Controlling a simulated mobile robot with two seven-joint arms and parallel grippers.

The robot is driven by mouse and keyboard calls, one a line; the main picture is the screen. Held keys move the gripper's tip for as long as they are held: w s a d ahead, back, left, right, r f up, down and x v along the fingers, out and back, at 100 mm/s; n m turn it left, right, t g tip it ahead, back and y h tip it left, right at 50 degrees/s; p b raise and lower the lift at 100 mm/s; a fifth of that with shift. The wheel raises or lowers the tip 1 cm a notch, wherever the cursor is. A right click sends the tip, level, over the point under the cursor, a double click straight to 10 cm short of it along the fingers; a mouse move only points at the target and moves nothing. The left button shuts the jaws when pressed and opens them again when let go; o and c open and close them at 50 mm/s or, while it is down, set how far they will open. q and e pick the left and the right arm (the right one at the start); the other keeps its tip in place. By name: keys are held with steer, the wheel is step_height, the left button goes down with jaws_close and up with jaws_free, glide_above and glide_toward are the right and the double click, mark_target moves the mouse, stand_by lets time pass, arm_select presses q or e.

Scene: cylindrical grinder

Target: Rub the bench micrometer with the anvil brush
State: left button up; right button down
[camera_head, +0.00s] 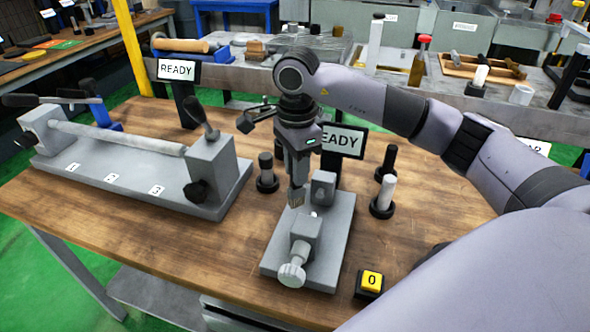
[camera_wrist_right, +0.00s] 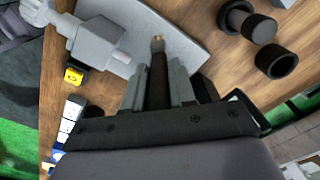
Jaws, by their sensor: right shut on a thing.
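The bench micrometer (camera_head: 335,232) is a grey block device on a flat grey base at the middle front of the wooden bench, with a round knob (camera_head: 292,275) at its near end. My right gripper (camera_head: 297,172) points down over its left side, shut on the anvil brush (camera_head: 296,198). The brush head hangs just below the fingers, beside the upright blocks; I cannot tell whether it touches. In the right wrist view the dark brush handle (camera_wrist_right: 158,75) lies between the fingers, with its tip over the grey base (camera_wrist_right: 183,45). My left gripper is not in view.
A long grey fixture (camera_head: 115,180) with a shaft stands at the left. Black-based cylinders stand at a gauge (camera_head: 266,172) and at a white-topped one (camera_head: 383,195). A yellow "0" button (camera_head: 370,283) sits at front right. READY screens (camera_head: 177,70) stand behind. Bare wood lies front left.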

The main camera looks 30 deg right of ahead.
step_height(320, 180, up, 3)
steer(key=shift+w+f+p, duration=0.1)
steer(key=shift+p, duration=0.65)
steer(key=shift+r+p, duration=0.35)
steer(key=shift+r, duration=0.8)
